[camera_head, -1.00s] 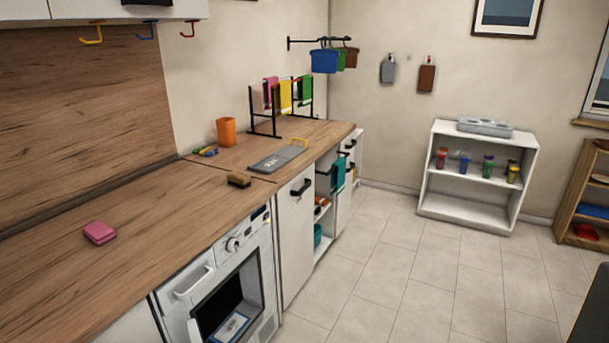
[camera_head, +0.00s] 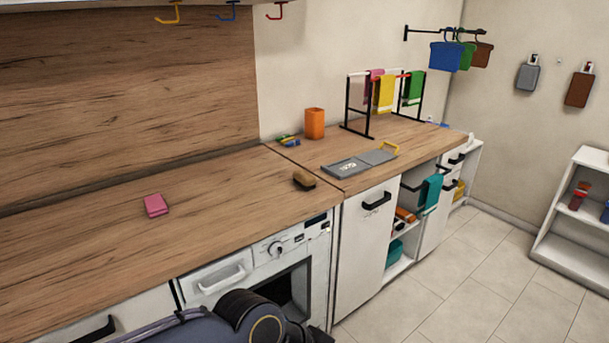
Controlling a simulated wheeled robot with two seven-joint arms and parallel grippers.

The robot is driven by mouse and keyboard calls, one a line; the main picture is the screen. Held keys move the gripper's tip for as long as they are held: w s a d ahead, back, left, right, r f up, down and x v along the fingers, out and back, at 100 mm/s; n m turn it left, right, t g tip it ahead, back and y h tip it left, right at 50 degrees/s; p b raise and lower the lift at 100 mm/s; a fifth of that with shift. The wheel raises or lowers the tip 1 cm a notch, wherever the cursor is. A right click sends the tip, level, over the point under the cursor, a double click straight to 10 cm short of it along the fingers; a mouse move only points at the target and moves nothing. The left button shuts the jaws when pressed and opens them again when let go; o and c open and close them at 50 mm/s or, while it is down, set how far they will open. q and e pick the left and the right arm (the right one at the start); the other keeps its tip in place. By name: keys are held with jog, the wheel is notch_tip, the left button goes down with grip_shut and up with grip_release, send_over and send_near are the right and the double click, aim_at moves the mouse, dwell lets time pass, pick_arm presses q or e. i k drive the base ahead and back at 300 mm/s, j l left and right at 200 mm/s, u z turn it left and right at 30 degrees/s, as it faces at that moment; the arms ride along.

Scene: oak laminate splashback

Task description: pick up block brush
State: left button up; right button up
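The block brush (camera_head: 304,180) is a small brown block with a darker underside. It lies on the wooden worktop (camera_head: 225,215) near its front edge, above the right side of the washing machine. Nothing touches it. Part of one of my arms (camera_head: 250,318) shows at the bottom of the view, in front of the washing machine and below the worktop. Neither of my grippers shows.
A pink sponge (camera_head: 156,205) lies on the worktop to the left. The washing machine (camera_head: 270,270) is below. Worktop between sponge and brush is clear.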

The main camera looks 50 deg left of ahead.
aim_at(306, 180)
jog(key=i+j+u, duration=0.1)
jog(key=i+u, duration=0.15)
jog(key=u, duration=0.15)
jog(key=i+u, duration=0.4)
jog(key=i+l+u, duration=0.1)
jog(key=u, duration=0.25)
jog(key=i+l+u, duration=0.15)
jog(key=i+u, duration=0.5)
jog(key=u, duration=0.2)
jog(key=i+u, duration=0.25)
jog(key=u, duration=0.2)
jog(key=i+l+u, duration=0.1)
jog(key=i+u, duration=0.15)
jog(key=u, duration=0.2)
jog(key=i+l+u, duration=0.2)
jog(key=u, duration=0.25)
